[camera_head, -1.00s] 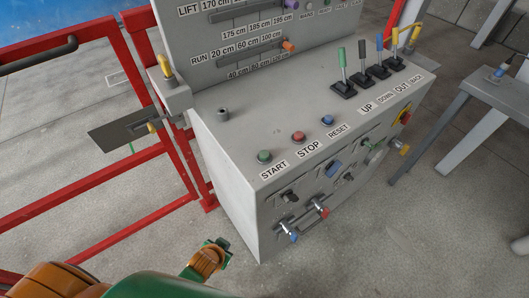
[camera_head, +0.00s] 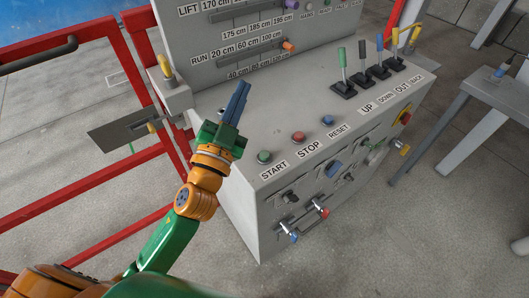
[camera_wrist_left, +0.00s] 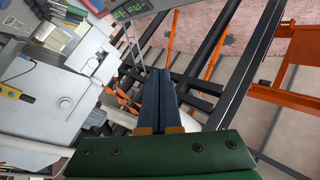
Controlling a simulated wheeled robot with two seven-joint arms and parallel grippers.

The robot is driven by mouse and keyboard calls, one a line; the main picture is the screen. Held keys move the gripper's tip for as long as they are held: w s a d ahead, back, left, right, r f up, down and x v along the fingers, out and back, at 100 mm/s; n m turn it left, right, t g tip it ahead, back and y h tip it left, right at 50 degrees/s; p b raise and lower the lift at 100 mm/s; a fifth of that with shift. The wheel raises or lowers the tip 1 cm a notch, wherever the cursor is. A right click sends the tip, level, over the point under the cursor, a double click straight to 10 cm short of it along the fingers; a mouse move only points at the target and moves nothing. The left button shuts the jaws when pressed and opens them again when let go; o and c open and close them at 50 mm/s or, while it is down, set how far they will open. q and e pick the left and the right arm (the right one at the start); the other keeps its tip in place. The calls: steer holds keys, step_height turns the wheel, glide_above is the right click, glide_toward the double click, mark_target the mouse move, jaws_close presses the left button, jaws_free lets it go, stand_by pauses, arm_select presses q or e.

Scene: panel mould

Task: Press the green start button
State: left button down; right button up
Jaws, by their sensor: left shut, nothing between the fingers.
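The green start button (camera_head: 264,156) sits on the grey console's top near its left front corner, above the START label (camera_head: 274,170). My left gripper (camera_head: 237,92) is raised at the console's left end, up and to the left of the green button in the head view. Its blue fingers are shut together and empty, and they point up and away from the button. The shut fingers (camera_wrist_left: 158,95) also show in the left wrist view, where I cannot make out the button. My right gripper is not in view.
The red stop button (camera_head: 298,137) and blue reset button (camera_head: 328,120) stand to the right of the green one. Coloured levers (camera_head: 343,75) rise farther right. A red railing (camera_head: 118,160) runs left of the console. A grey table (camera_head: 500,92) stands at right.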

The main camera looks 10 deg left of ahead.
arm_select(q)
steer(key=s+d+r+m+h, duration=0.2)
steer(key=d+r+m+h, duration=0.4)
steer(key=m+h, duration=0.2)
steer(key=s+d+m+g+h, duration=0.5)
steer(key=d+m+g+h, duration=0.6)
steer(key=m, duration=0.5)
step_height(320, 180, down, 8)
steer(key=w+m+g+y, duration=0.2)
steer(key=m+g+y, duration=0.2)
steer(key=g+y, duration=0.15)
steer(key=w+a+f+n+t+y, duration=0.1)
steer(key=w+a+f+y, duration=0.1)
steer(key=a+y, duration=0.3)
steer(key=w+a+f+n+t+y, duration=0.1)
steer(key=w+a+f+t+y, duration=0.1)
steer(key=a, duration=0.6)
steer(key=w+f+y, duration=0.1)
steer(key=w+y, duration=0.1)
steer(key=y, duration=0.1)
steer(key=shift+w+a+y, duration=0.15)
steer(key=shift+w+y, duration=0.05)
steer(key=shift+y, duration=0.15)
steer(key=shift+f, duration=0.1)
